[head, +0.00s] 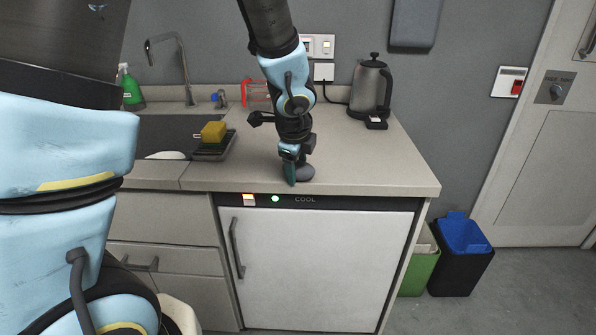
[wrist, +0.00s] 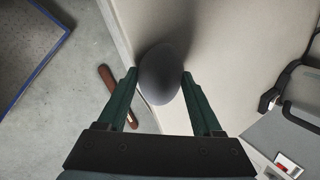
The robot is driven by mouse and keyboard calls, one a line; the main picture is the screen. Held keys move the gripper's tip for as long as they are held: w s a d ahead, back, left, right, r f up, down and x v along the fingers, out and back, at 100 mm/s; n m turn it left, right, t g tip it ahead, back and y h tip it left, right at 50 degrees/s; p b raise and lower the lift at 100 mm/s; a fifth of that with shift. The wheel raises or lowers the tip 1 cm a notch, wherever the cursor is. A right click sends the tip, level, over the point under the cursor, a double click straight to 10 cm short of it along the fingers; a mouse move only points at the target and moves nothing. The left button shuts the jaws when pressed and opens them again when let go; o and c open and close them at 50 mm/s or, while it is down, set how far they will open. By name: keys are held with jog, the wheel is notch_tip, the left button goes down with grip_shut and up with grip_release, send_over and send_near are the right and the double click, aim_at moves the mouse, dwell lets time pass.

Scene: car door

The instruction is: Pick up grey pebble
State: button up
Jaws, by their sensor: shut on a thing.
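The grey pebble (wrist: 160,75) is a smooth, dark grey oval between my two green fingertips in the wrist view. In the head view the pebble (head: 305,172) shows at the front edge of the countertop, partly hidden behind the fingers. My gripper (head: 295,172) points down at the counter from above and is shut on the pebble, with a finger on each side of it. The gripper also shows in the wrist view (wrist: 160,83). I cannot tell whether the pebble still touches the counter.
The countertop (head: 375,165) is clear to the right of the gripper. A kettle (head: 370,88) stands at the back right. A yellow sponge (head: 213,132) sits on a dark rack by the sink (head: 160,135). A white-fronted fridge (head: 315,265) is below. Bins (head: 462,262) stand right.

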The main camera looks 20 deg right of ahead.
grip_shut()
jog(key=shift+r, duration=0.15)
